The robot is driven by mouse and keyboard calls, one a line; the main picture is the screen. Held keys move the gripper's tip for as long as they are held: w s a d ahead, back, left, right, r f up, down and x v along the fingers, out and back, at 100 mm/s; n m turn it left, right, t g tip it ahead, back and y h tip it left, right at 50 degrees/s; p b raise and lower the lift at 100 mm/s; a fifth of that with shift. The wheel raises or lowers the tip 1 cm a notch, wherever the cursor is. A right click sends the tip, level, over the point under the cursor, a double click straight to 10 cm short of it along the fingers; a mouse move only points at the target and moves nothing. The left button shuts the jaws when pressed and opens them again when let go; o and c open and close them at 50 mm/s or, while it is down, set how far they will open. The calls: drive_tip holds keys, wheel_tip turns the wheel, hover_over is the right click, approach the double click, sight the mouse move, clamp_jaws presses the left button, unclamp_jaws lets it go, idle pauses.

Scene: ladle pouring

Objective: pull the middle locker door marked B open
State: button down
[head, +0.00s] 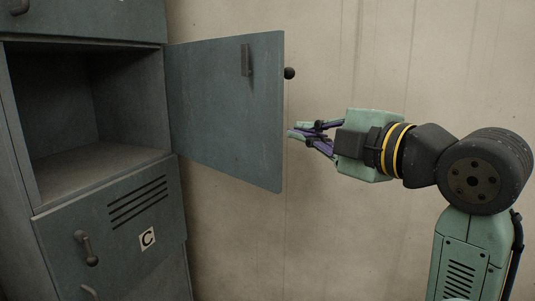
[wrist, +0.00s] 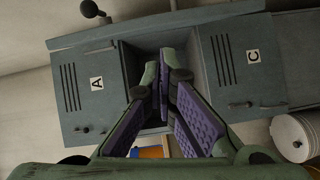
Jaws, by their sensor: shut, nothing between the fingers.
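The middle locker door (head: 225,120) stands swung wide open in the head view, its inner face showing; its B mark is hidden. Its dark round handle knob (head: 289,73) sticks out past the free edge. In the wrist view the door (wrist: 185,24) shows nearly edge-on across the top, with the knob (wrist: 90,9) at upper left. The middle compartment (head: 105,105) is open and looks empty in the head view. My gripper (head: 294,130) is shut and empty, right of the door's free edge and below the knob, apparently clear of the door.
Door C (head: 120,222) below is closed, with a handle (head: 87,248). Door A (wrist: 90,95) is closed in the wrist view. A pale cylindrical container (wrist: 296,137) stands at its right. A small orange-and-blue patch (wrist: 150,152) behind my fingers is unclear. Bare wall lies behind my arm.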

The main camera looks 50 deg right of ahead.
sight(268, 128)
drive_tip(key=a+f+n, duration=0.1)
drive_tip(key=a+n, duration=0.1)
drive_tip(key=a, duration=0.2)
drive_tip(key=shift+t, duration=0.3)
drive_tip(key=shift+w+d+f+p, duration=0.1)
drive_tip(key=shift+w+d+p, duration=0.2)
drive_tip(key=shift+w+d, duration=1)
drive_tip(key=shift+w+d+r+p, duration=0.1)
drive_tip(key=shift+w+d+p, duration=0.4)
drive_tip(key=shift+w, duration=1.5)
drive_tip(key=shift+w+d+f+p, duration=0.15)
drive_tip(key=shift+w+d, duration=0.95)
drive_tip(key=shift+w, duration=0.55)
drive_tip(key=shift+d, duration=0.1)
